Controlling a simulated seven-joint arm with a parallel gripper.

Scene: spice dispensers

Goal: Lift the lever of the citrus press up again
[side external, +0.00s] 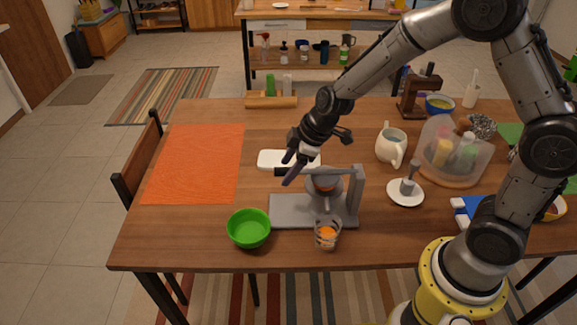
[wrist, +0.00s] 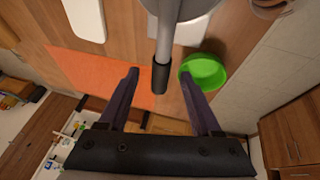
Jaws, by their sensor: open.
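The grey citrus press (side external: 285,210) stands near the table's front edge. Its lever (side external: 338,171) lies about level over the press, with the dark grip pointing left. Something orange (side external: 324,184) shows under the lever, partly hidden by the press parts. My gripper (side external: 288,170) is open at the lever's free end. In the wrist view the dark lever grip (wrist: 160,77) lies between the two spread fingers, with a gap on each side. A glass with orange contents (side external: 327,234) stands at the front of the press.
A green bowl (side external: 249,229) stands left of the press. A white board (side external: 272,158) lies behind it. A white jug (side external: 391,146), a saucer with a grey tool (side external: 405,196) and a clear bin (side external: 450,165) stand to the right. The orange mat (side external: 195,165) is bare.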

